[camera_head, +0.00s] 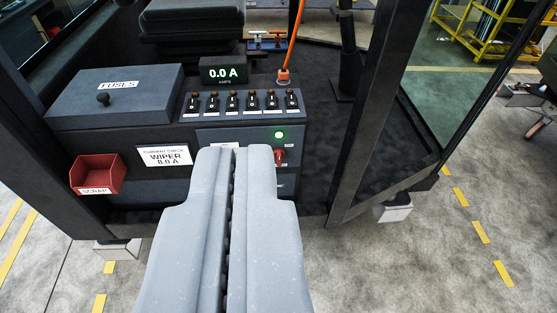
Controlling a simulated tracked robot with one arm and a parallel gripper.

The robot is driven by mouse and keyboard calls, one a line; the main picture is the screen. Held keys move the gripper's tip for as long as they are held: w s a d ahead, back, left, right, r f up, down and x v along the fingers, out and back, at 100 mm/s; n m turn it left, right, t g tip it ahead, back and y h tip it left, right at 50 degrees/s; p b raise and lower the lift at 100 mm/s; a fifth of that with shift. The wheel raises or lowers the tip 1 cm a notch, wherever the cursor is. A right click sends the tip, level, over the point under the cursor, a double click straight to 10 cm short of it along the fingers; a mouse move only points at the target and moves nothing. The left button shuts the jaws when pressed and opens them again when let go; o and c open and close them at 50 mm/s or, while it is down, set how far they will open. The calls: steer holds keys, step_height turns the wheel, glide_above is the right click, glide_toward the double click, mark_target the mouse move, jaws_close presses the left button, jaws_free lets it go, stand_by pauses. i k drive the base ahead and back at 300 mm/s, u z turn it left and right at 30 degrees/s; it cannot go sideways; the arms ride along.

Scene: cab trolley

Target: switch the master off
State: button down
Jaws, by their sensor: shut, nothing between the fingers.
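A red master switch (280,157) sits on the front panel of the dark console, just right of my gripper's tip in the picture. A round green lamp (279,135) glows above it. My gripper (230,155) is shut and empty, its two grey fingers side by side, pointing forward at the panel. The fingers cover part of the panel left of the red switch, including most of a white label. I cannot tell whether the fingertips touch the panel.
A row of several toggle switches (242,103) lies above, under a display (222,72) reading 0.0 A. A fuses box (115,97), red scrap bin (98,174) and wiper card (164,156) are left. A dark post (370,115) stands right.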

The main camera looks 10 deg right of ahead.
mark_target(280, 154)
steer(key=z, duration=2.05)
steer(key=k, duration=1.1)
steer(key=u, duration=1.5)
steer(key=i, duration=1)
steer(key=z, duration=0.05)
